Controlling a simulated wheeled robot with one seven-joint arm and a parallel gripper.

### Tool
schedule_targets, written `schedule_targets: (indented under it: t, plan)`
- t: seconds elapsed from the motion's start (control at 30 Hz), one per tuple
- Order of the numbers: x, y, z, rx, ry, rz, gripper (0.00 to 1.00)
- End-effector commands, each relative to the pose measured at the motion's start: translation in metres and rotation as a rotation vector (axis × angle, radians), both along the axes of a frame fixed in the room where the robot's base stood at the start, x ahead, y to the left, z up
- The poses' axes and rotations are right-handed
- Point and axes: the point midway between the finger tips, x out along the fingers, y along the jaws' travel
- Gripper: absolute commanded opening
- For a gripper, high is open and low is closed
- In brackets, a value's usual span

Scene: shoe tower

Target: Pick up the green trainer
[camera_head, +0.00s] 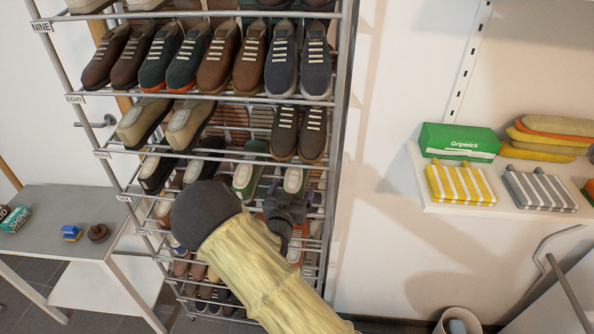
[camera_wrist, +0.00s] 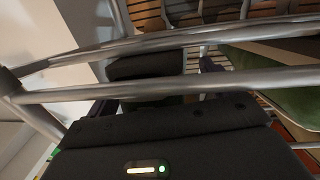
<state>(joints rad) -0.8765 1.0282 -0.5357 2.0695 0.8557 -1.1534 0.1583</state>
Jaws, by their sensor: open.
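A green trainer with a pale front (camera_head: 246,170) sits on a lower shelf of the shoe rack, left of my gripper (camera_head: 285,192). A second pale-and-green shoe (camera_head: 296,180) shows just above my gripper, partly hidden by it. In the wrist view a green shoe side (camera_wrist: 285,88) fills the right, behind the rack bars. A dark shape with a dim green part below it (camera_wrist: 155,100) lies ahead in the middle; I cannot tell which shoe it is. My gripper is open and holds nothing that I can see.
Metal rack bars (camera_wrist: 170,88) cross close in front of the wrist. Shelves above hold brown, grey and dark shoes (camera_head: 285,60). A side table (camera_head: 60,210) stands left. A wall shelf (camera_head: 490,207) at right bears a green box (camera_head: 459,142) and brushes or cloths.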

Motion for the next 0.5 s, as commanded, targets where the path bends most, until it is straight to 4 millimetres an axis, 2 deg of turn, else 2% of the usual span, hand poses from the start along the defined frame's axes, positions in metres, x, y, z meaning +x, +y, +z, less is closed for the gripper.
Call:
schedule_targets:
  t: [0.5]
  plan:
    - [0.0009, -0.0003, -0.0004, 0.0, 0.0, 0.0, 0.88]
